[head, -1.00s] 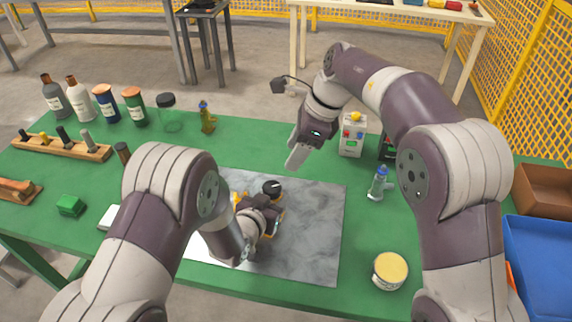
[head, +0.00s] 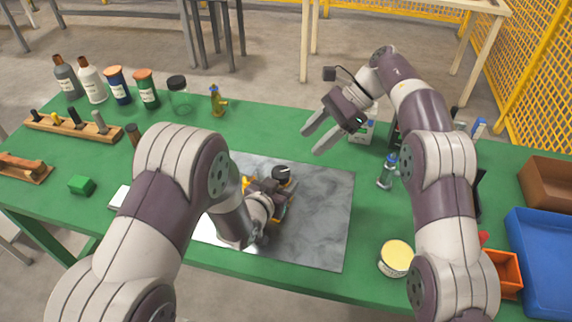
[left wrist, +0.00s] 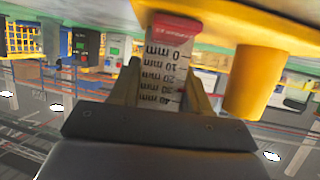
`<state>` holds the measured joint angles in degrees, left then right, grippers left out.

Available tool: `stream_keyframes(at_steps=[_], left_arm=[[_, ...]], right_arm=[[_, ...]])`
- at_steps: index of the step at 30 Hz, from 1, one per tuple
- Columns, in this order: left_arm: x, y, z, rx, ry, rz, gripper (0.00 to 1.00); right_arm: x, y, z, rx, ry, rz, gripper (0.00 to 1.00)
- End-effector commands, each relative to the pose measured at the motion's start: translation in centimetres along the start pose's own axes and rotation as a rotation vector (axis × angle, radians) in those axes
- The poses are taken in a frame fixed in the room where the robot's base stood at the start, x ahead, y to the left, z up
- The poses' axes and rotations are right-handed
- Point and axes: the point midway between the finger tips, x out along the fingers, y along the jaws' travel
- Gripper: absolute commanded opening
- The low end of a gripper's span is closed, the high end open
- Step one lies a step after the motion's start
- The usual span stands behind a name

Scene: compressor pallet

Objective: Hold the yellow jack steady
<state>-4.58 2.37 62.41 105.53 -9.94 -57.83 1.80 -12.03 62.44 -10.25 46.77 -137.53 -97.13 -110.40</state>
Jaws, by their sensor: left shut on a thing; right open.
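The yellow jack (head: 246,183) is on the grey mat, mostly hidden behind my left gripper; a black knob (head: 282,174) shows on its far side. My left gripper (head: 268,192) reaches onto it from the near side. In the left wrist view, its fingers (left wrist: 162,82) are shut on a pale, red-topped piece marked in millimetres, against the yellow jack body (left wrist: 235,22). My right gripper (head: 311,141) is open and empty, above the table beyond the mat's far edge, apart from the jack.
The grey mat (head: 325,220) is bare right of the jack. A small blue-capped bottle (head: 387,172) and a yellow-topped can (head: 395,259) stand to its right. Bottles and a jar (head: 180,98) stand at the back left. Orange (head: 505,272) and blue (head: 545,250) bins are at right.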

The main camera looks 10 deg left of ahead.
Motion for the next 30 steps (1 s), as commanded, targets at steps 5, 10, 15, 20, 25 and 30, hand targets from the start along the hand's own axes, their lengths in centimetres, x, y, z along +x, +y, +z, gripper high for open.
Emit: stream_keyframes(at_steps=[5,10,15,20,25,30], left_arm=[[0.0,0.0,-0.1,0.0,0.003,0.0,0.0],[0.0,0.0,-0.1,0.0,0.003,0.0,0.0],[0.0,0.0,-0.1,0.0,0.003,-0.001,0.0],[0.0,0.0,-0.1,0.0,0.003,-0.001,0.0],[0.0,0.0,-0.1,-0.001,0.003,-0.001,0.0],[0.0,0.0,-0.1,-0.001,0.002,-0.001,0.0]], right_arm=[[4.4,0.1,0.0,0.003,0.002,0.004,0.56],[8.2,0.1,0.0,0.004,0.003,0.002,0.56],[10.2,0.0,-0.1,0.004,0.004,0.0,0.56],[10.6,0.0,-0.1,0.005,0.005,-0.001,0.56],[10.5,0.0,-0.1,0.005,0.005,-0.001,0.43],[10.5,0.0,-0.1,0.005,0.005,-0.001,0.15]])
